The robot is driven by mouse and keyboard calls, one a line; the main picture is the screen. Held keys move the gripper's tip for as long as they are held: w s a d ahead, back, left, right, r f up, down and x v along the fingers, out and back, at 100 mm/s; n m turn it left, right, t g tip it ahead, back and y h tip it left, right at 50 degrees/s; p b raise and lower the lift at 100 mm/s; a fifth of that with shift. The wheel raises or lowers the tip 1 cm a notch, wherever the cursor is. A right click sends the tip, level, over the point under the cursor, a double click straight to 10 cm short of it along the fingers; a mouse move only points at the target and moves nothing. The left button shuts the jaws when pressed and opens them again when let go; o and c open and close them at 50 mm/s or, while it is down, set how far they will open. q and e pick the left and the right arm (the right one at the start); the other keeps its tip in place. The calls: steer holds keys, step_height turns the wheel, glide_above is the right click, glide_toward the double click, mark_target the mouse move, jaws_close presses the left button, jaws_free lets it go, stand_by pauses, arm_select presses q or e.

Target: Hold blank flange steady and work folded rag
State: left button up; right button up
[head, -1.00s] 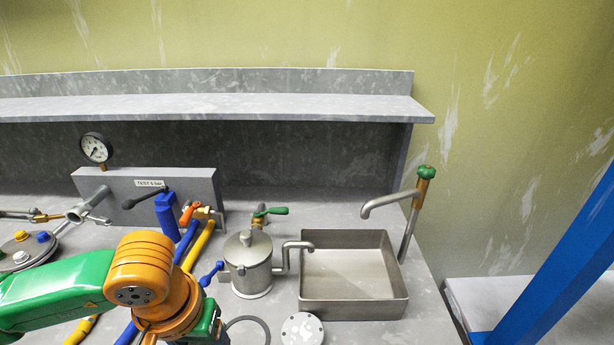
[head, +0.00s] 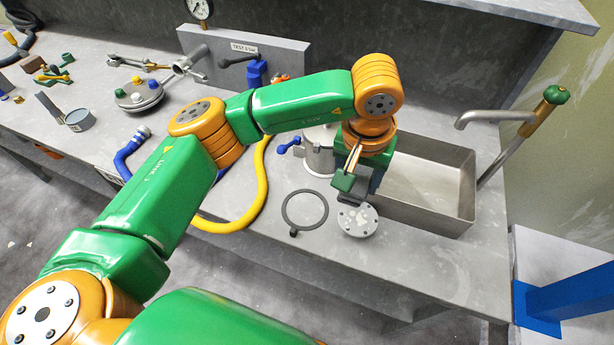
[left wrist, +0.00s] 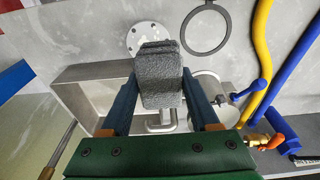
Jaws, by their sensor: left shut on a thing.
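The blank flange (head: 357,221), a pale grey disc with bolt holes, lies flat on the bench in front of the sink; it also shows in the left wrist view (left wrist: 147,36), partly covered by the rag. My left gripper (head: 356,186) is above the bench just behind the flange. It is shut on the folded rag (left wrist: 160,75), a dark grey, thick, layered pad between the two fingers. In the head view the rag is mostly hidden by the gripper. I cannot tell whether the rag touches the flange. My right gripper is not in view, and no gripper holds the flange.
A black ring (head: 305,210) lies left of the flange. The metal sink (head: 455,213) with its tap (head: 525,115) is to the right. A yellow hose (head: 262,185) curves at left. The front bench edge is near.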

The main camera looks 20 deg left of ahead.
arm_select(q)
steer(key=f, duration=0.5)
steer(key=shift+d+f, duration=0.2)
steer(key=d, duration=0.4)
steer(key=shift+w+r, duration=0.3)
steer(key=shift+w, duration=0.05)
steer(key=shift+r, duration=0.6)
steer(key=shift+s+a, duration=0.1)
steer(key=shift+a, duration=0.05)
